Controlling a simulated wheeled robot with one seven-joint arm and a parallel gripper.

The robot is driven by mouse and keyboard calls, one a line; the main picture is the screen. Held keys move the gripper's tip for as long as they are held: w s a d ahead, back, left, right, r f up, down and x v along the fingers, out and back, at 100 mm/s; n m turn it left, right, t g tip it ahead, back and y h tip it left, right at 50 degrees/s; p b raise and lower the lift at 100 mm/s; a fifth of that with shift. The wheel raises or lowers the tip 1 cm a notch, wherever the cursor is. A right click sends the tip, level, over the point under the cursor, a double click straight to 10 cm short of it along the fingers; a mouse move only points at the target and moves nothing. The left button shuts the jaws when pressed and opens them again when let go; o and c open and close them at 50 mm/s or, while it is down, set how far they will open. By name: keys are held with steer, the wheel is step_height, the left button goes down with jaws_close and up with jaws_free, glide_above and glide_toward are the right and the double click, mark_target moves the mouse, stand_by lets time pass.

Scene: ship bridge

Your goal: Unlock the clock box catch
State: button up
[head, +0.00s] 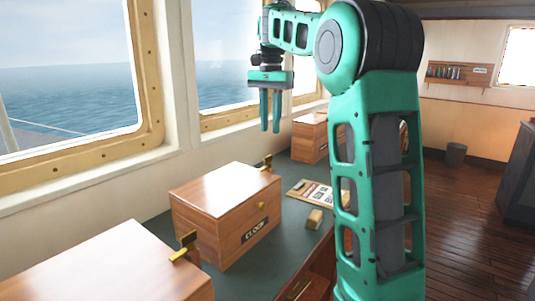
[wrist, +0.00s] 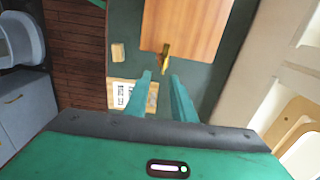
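A wooden box (head: 215,200) with a dark label (head: 255,230) on its front stands mid-counter. The label's lettering is too small to read surely. A small brass fitting (head: 262,206) sits on its front, and a brass catch-like piece (head: 267,163) stands at its far end. In the wrist view the box (wrist: 192,25) is at the top, with the brass piece (wrist: 166,58) at its edge just beyond the fingertips. My gripper (head: 270,130) hangs pointing down above that far end. Its fingers (wrist: 161,76) are apart with nothing between them.
A nearer wooden box (head: 115,265) has a brass piece (head: 184,246) at its end. Another box (head: 309,138) stands farther back. A card (head: 312,192) and small wooden block (head: 315,218) lie on the green counter (head: 289,232). Windows line the left.

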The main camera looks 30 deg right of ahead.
mark_target(266, 163)
steer(key=f, duration=0.3)
steer(key=w+f, duration=0.1)
steer(key=f, duration=0.6)
steer(key=shift+w, duration=0.25)
steer(key=shift+c, duration=0.6)
steer(key=shift+r, duration=0.1)
jaws_close()
